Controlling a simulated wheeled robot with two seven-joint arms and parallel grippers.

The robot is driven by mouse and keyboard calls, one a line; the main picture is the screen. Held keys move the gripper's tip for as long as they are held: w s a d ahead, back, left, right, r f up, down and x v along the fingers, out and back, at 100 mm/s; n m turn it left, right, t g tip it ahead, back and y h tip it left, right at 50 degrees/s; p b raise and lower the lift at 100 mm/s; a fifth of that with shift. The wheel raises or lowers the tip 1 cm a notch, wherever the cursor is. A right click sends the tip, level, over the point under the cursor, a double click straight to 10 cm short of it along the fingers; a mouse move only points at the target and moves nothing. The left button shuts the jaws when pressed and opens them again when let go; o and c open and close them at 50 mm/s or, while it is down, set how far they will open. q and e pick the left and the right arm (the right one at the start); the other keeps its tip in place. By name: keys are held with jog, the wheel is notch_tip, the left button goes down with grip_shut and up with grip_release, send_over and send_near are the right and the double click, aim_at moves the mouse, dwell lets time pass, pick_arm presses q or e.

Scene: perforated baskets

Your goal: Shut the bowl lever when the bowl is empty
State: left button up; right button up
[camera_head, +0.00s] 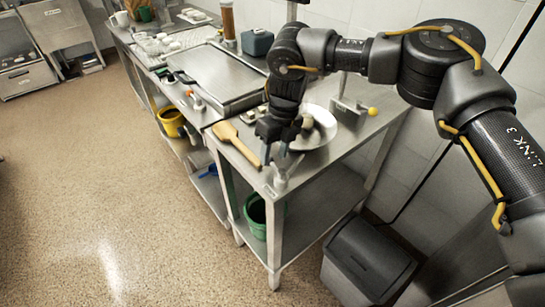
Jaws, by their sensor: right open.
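My right arm comes in from the right, and its black gripper (275,151) points down over the front part of the metal table. The gripper is open, with no object visible between its fingers. A white, shallow bowl (325,137) lies just right of the gripper, partly hidden by it. A small pale roundish thing (307,121) shows at the bowl; I cannot tell exactly how it rests. Behind the bowl stands a metal fitting with a lever ending in a yellow knob (373,111). My left gripper is not in view.
A wooden paddle (237,144) lies left of the gripper at the table edge. A large metal tray (217,76) and a dark teal box (257,42) are farther back. A yellow bucket (171,121) and a green bucket (257,216) sit below. The floor at left is clear.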

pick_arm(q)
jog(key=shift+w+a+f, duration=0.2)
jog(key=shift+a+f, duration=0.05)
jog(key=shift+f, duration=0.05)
pick_arm(e)
notch_tip(320, 180, up, 9)
jog(key=w+d, duration=0.1)
jog(key=shift+d, duration=0.2)
jog(key=shift+a+f, duration=0.1)
